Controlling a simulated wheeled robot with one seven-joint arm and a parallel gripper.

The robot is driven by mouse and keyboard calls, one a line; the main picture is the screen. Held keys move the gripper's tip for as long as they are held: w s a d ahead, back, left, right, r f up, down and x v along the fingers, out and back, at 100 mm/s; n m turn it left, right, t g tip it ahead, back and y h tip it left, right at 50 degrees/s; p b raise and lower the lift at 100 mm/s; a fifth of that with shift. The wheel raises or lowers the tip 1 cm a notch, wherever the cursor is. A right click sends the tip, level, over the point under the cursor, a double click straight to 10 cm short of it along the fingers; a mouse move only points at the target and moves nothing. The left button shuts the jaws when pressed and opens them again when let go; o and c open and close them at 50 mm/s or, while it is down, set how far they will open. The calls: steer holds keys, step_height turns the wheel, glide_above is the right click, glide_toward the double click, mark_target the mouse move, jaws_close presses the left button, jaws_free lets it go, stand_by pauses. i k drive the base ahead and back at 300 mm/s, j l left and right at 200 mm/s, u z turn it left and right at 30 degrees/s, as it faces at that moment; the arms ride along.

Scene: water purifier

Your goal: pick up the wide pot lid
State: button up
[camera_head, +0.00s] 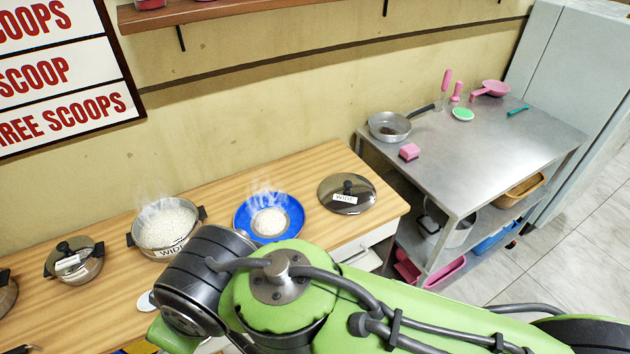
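The wide pot (167,226), labelled "WIDE", stands uncovered to the left, full of steaming rice. My green arm crosses the lower middle of the view, in front of the counter. My gripper itself does not show, so I cannot see whether it holds anything.
The blue plate (268,217) with steaming rice sits between pot and lid. A smaller lidded pot (75,260) stands left. A steel table (480,150) at right holds a frying pan (389,126) and a pink sponge (409,151). Open floor (570,257) lies right.

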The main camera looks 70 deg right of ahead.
mark_target(348, 194)
steer(key=z, duration=2.65)
steer(key=u, duration=1.85)
steer(key=z, duration=1.8)
steer(key=i+l+u, duration=0.1)
steer(key=u, duration=0.3)
steer(key=i+l+u, duration=0.1)
steer(key=l+u, duration=0.2)
steer(key=u, duration=0.15)
steer(key=i+l+u, duration=0.1)
steer(key=u, duration=0.3)
steer(key=k+l, duration=0.05)
steer(key=l, duration=0.05)
